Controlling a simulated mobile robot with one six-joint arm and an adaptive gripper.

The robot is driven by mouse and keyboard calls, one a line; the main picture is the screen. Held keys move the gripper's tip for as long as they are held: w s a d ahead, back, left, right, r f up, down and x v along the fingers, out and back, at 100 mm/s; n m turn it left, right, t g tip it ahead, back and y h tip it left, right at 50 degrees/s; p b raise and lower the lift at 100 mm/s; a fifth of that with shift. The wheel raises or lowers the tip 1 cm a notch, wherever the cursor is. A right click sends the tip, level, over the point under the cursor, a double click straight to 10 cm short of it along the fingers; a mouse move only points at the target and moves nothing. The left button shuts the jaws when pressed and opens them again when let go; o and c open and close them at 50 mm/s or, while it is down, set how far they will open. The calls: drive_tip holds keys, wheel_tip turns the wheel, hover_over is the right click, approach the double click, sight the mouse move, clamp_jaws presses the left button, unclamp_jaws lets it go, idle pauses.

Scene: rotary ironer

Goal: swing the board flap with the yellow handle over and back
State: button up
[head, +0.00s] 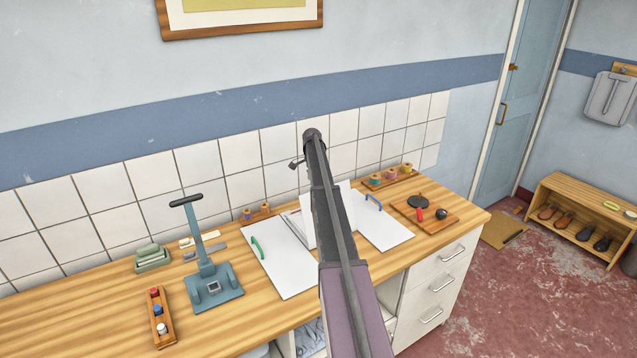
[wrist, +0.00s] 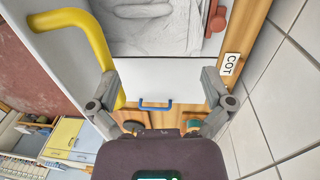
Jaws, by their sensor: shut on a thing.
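The white board flap (head: 347,205) stands raised and tilted between the boards on the worktop, partly hidden by my arm in the head view. The yellow handle (wrist: 84,38) is a thick bent bar at the upper left of the wrist view. One end runs down beside the left finger. In the head view my arm hides the handle and most of the gripper.
A board with a green handle (head: 257,247) lies left, and one with a blue handle (head: 373,202) lies right. A teal press with a tall lever (head: 208,270) stands further left. A wooden board with dark and red tools (head: 425,212) lies right. The tiled wall (head: 240,155) is close behind.

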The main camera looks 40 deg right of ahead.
drive_tip(key=w+f, duration=0.2)
drive_tip(key=w, duration=0.1)
drive_tip(key=w+f, duration=0.1)
drive_tip(key=w, duration=0.1)
drive_tip(key=shift+d+f, duration=0.1)
drive_tip(key=shift+d, duration=0.25)
drive_tip(key=shift+c, duration=0.8)
drive_tip(key=w, duration=0.8)
drive_tip(key=shift+d+b, duration=0.3)
drive_tip(key=shift+b, duration=0.15)
